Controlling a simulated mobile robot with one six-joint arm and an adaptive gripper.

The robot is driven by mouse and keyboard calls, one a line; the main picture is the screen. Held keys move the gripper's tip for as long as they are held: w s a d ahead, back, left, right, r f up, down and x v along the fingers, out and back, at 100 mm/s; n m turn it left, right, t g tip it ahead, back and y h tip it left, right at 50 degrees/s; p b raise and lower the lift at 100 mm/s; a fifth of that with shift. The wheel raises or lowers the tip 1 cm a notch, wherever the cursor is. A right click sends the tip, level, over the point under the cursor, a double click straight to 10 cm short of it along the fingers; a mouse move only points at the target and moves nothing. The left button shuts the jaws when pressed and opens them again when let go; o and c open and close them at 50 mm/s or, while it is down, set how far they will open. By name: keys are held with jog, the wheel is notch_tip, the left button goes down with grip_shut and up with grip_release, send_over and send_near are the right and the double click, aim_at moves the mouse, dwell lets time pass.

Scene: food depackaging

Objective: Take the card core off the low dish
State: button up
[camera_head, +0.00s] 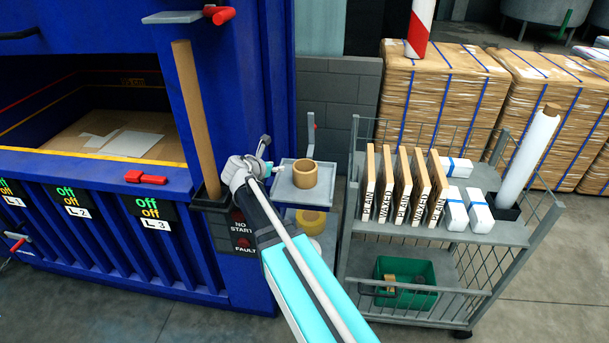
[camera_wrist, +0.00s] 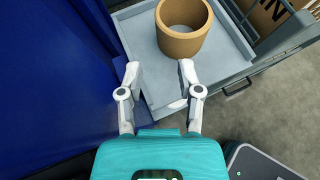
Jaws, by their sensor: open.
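The card core (camera_head: 305,174) is a short brown cardboard ring. It stands upright on the low grey dish (camera_head: 284,187), which is a shallow square tray on a stand. In the wrist view the card core (camera_wrist: 183,44) sits beyond the fingertips, with the dish (camera_wrist: 145,60) around it. My gripper (camera_wrist: 160,76) is open and empty, its two white fingers spread apart at the near edge of the dish. In the head view my gripper (camera_head: 266,158) is left of the core and apart from it.
Below the dish lies a yellow roll (camera_head: 310,220). A blue machine (camera_head: 130,230) with a tall brown tube (camera_head: 187,110) stands close on the left. A grey cart (camera_head: 500,232) with upright boards (camera_head: 402,187) and a green bin (camera_head: 405,283) stands on the right.

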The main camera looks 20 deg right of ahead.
jog(key=shift+d+f, duration=0.1)
jog(key=b, duration=0.4)
send_near(295, 163)
jog(key=x, duration=0.3)
jog(key=shift+w+d+f, duration=0.1)
jog(key=shift+f, duration=0.3)
jog(key=shift+w+d+f, duration=0.15)
jog(key=shift+w+d, duration=0.1)
jog(key=shift+d, duration=0.25)
jog(key=shift+b+x, duration=1.15)
jog(key=shift+x, duration=1.5)
jog(key=shift+w, duration=0.15)
grip_shut()
